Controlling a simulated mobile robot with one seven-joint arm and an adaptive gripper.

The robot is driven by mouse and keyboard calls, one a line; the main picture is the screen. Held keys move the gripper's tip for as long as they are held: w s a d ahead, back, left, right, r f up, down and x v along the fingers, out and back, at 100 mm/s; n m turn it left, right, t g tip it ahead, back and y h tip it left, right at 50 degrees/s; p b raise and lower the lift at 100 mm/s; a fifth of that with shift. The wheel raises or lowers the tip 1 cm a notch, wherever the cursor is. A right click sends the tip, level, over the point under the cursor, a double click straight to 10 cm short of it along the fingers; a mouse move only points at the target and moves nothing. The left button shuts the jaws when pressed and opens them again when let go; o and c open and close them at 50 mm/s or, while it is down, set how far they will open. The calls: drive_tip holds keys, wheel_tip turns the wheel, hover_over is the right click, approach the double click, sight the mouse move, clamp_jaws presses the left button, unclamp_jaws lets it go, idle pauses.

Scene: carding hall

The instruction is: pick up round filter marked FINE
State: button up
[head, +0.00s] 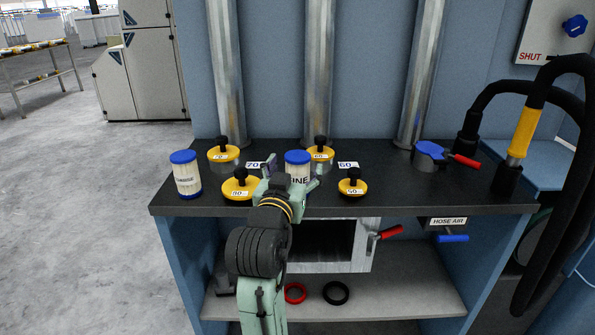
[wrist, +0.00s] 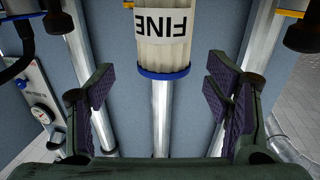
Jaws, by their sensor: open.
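The round filter marked FINE (head: 298,160) is a white pleated cylinder with a blue cap, upright on the dark bench top. My gripper (head: 292,176) is in front of it, open, and hides part of its lower body in the head view. In the wrist view the filter (wrist: 162,50) appears upside down at the top middle, its label reading FINE and a blue rim at its near end. My gripper (wrist: 158,92) shows its two purple-padded fingers spread wide to either side of the filter's line, with nothing between the pads. Contact with the filter is not visible.
A second blue-capped filter (head: 187,176) stands at the bench's left end. Several yellow discs with black knobs, such as one (head: 240,187) at front left and one (head: 352,187) at front right, flank the FINE filter. Metal pipes (head: 319,70) rise behind. The bench's right front is clear.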

drive_tip(key=x, duration=0.2)
drive_tip(key=p+x, duration=0.1)
drive_tip(key=x, duration=0.1)
drive_tip(key=shift+w+a, duration=0.15)
drive_tip(key=shift+w, duration=0.3)
drive_tip(key=shift+c, duration=0.4)
drive_tip(key=c, duration=1.2)
